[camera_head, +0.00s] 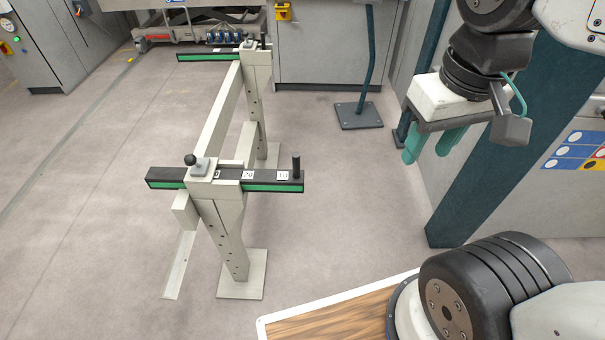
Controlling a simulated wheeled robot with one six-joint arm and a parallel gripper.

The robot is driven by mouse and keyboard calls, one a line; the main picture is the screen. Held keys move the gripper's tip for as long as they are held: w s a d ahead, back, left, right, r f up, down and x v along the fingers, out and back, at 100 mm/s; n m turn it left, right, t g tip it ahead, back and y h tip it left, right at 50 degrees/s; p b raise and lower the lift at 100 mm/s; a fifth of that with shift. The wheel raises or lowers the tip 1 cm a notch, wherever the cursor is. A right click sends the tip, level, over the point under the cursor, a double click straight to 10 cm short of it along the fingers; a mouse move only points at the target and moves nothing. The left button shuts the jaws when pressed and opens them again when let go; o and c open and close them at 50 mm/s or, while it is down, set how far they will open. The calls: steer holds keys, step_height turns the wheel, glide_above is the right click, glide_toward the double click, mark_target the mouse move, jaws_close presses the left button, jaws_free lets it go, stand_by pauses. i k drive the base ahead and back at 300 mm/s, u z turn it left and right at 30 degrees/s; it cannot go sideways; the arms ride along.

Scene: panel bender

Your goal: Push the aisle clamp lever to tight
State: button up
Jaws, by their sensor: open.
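A pale metal stand (218,130) on the floor carries two dark crossbars with green edges. On the near crossbar (262,176) a grey clamp block (202,167) has a small lever with a black ball knob (190,160), on the left of the block. The far crossbar (205,57) has a similar clamp (249,44), too small to read its lever clearly. I cannot tell from labels which one is the aisle clamp. My gripper (427,156) hangs at the upper right, teal fingers pointing down, open and empty, well apart from both clamps.
A black upright pin (296,165) stands at the near crossbar's right end, beside number labels. A teal post on a foot plate (359,115) stands behind. A thick teal column (500,150) is right of my gripper. The floor left of the stand is clear.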

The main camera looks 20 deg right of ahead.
mark_target(190, 160)
steer(key=u, duration=0.3)
steer(key=k, duration=0.75)
steer(key=u, duration=0.6)
steer(key=k, duration=0.4)
steer(key=z, duration=1.05)
steer(key=i, duration=1.2)
steer(key=u, duration=0.65)
steer(key=i, duration=0.5)
steer(key=u, duration=0.7)
